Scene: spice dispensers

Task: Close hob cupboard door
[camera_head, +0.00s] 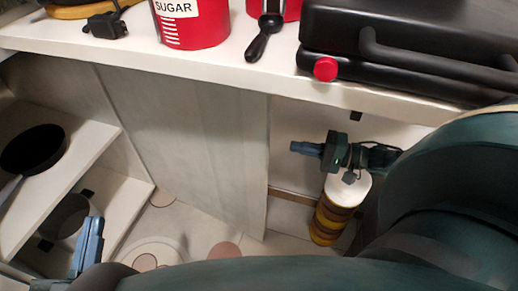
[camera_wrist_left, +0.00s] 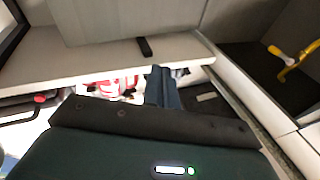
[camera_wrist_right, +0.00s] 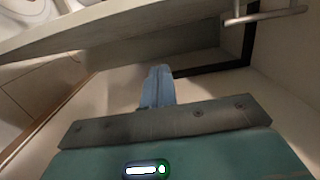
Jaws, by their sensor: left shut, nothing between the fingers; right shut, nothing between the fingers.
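A pale grey door panel (camera_head: 185,130) stands below the worktop in the head view, with open shelves (camera_head: 75,170) to its left. It appears to be the open cupboard door; its hinge is not clear. My right gripper (camera_head: 298,147) is shut and empty, to the right of the panel's right edge and apart from it in the picture. In the right wrist view a pale panel (camera_wrist_right: 130,28) with a bar handle (camera_wrist_right: 265,14) lies beyond the fingers (camera_wrist_right: 157,72). My left gripper (camera_head: 95,222) is shut and empty in front of the lower shelf.
A black pan (camera_head: 33,149) lies on the upper shelf and a dark pot (camera_head: 66,216) on the lower one. The worktop (camera_head: 130,50) above holds a red sugar tin (camera_head: 195,28) and a black appliance (camera_head: 400,45). A striped stack (camera_head: 335,212) is below my right gripper.

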